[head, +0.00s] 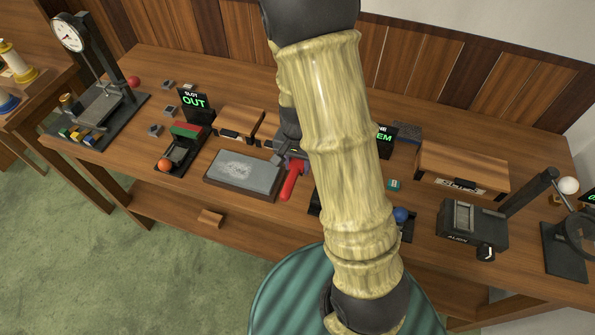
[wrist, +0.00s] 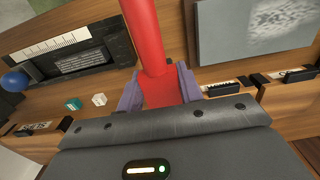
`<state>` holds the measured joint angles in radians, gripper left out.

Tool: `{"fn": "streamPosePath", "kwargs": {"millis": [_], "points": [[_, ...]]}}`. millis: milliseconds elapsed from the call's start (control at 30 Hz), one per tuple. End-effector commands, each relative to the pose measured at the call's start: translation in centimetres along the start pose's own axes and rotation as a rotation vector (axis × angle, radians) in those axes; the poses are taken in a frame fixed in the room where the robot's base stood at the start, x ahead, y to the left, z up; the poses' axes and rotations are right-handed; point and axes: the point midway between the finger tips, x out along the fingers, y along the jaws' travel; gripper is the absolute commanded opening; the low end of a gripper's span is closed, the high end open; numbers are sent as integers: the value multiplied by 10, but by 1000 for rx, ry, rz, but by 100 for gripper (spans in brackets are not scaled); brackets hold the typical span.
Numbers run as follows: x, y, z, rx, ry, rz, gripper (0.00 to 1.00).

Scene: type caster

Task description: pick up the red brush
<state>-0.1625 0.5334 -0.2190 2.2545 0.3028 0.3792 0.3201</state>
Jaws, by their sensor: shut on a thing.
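The red brush (head: 291,181) shows in the head view just right of the grey stone slab, its far end hidden by my gripper and arm. My gripper (head: 289,160) is shut on it, mostly hidden behind my arm. In the wrist view the red brush (wrist: 147,38) runs from the top edge down between the purple fingers of my gripper (wrist: 158,88), which press on it from both sides. Whether the brush touches the table cannot be told.
The grey slab (head: 244,171) lies close to the left of the brush. Wooden boxes (head: 239,122) stand behind it. A blue ball (head: 401,214) and a dark device (head: 472,222) are on the right. An orange ball (head: 165,165) sits in a tray on the left.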

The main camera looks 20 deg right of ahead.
Motion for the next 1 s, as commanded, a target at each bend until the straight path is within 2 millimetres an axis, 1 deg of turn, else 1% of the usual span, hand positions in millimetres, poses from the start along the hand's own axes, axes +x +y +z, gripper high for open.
{"fn": "streamPosePath", "kwargs": {"millis": [100, 567, 600, 667, 1000], "points": [[-5, 0, 0, -1, 0, 0, 2], [-5, 0, 0, -1, 0, 0, 2], [-4, 0, 0, -1, 0, 0, 30], [-4, 0, 0, -1, 0, 0, 18], [-4, -1, 1, -3, 0, 0, 18]]}}
